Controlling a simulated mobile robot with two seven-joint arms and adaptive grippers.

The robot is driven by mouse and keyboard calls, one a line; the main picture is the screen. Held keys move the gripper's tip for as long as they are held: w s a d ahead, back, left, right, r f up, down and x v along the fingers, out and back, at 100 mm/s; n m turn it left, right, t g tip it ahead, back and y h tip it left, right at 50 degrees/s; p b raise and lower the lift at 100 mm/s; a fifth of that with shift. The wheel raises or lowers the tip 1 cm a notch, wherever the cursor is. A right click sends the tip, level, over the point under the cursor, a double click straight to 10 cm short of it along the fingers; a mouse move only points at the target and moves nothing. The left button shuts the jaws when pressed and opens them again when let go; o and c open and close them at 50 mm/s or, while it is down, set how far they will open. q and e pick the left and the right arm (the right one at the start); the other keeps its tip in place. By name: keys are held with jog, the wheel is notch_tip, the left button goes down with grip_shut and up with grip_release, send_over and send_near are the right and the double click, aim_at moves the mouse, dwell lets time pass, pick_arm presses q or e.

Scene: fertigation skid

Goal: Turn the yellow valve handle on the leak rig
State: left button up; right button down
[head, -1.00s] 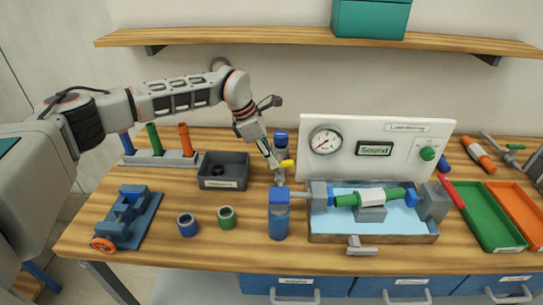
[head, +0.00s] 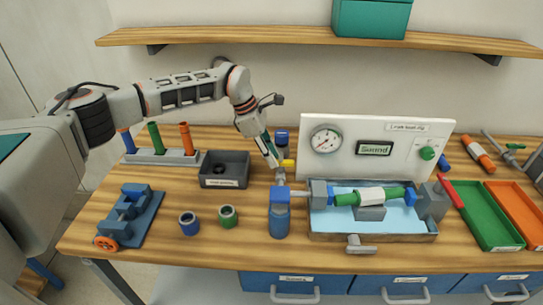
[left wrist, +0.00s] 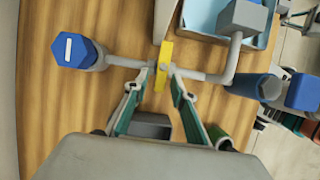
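The yellow valve handle (head: 288,163) sits on a grey pipe left of the leak rig's white panel (head: 340,165). In the left wrist view the handle (left wrist: 162,66) is a short flat bar lying across the pipe. My left gripper (head: 277,166) points down at the handle. In the left wrist view its two teal-sided fingers (left wrist: 159,74) stand apart, one on each side of the handle's near end, with small gaps showing. Contact with the handle is not visible. My right gripper is out of view.
A blue-capped post (head: 279,215) stands in front of the handle, and another (head: 281,138) behind it. A dark bin (head: 224,168) lies to the left. The rig's water tray (head: 372,238) is to the right. A shelf (head: 250,36) runs above.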

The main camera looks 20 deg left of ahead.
pick_arm(q)
jog(key=v, duration=1.2)
jog(key=shift+f, duration=0.1)
dwell(0.4)
